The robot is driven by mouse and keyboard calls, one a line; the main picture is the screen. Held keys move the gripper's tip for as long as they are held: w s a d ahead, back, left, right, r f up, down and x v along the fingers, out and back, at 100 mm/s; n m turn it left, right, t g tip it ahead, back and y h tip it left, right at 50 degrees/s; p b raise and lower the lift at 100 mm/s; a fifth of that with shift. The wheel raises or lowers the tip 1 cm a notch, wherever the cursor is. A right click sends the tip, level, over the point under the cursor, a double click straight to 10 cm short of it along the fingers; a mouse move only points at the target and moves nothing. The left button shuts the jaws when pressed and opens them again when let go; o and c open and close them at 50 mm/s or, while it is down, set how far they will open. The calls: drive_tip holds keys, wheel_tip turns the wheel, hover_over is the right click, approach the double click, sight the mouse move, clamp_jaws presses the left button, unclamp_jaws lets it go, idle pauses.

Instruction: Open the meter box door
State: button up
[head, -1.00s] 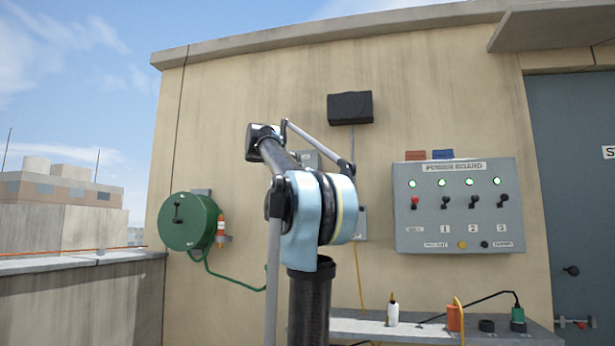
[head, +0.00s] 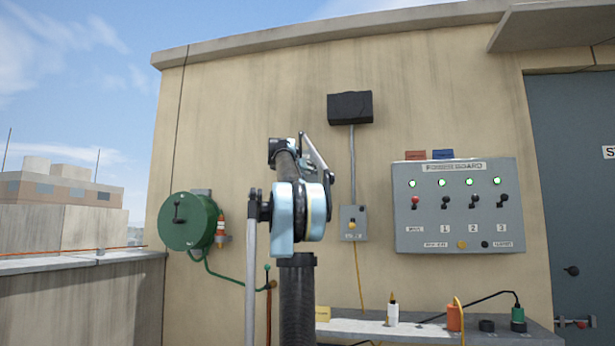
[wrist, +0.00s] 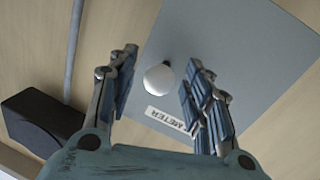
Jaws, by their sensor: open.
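The meter box (wrist: 235,65) shows in the wrist view as a flat grey front with a METER label (wrist: 172,118) and a round white knob (wrist: 158,77). Its door looks shut, but part of the box lies outside the picture. My gripper (wrist: 157,66) is open, with one finger on each side of the knob in the picture. Gaps show between the knob and both fingers, and I cannot tell how far the knob is from them in depth. In the head view my arm hides the meter box and the gripper.
A black box (head: 350,107) is on the wall, with a conduit (head: 352,165) down to a small switch box (head: 353,223). The power board (head: 455,235) is at right, a green reel (head: 187,222) at left. A shelf (head: 360,329) holding bottles and plugs runs below.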

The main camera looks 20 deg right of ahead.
drive_tip(key=shift+w+d, duration=0.25)
drive_tip(key=shift+d, duration=0.05)
clamp_jaws()
drive_tip(key=shift+d, duration=0.15)
drive_tip(key=shift+s, duration=0.1)
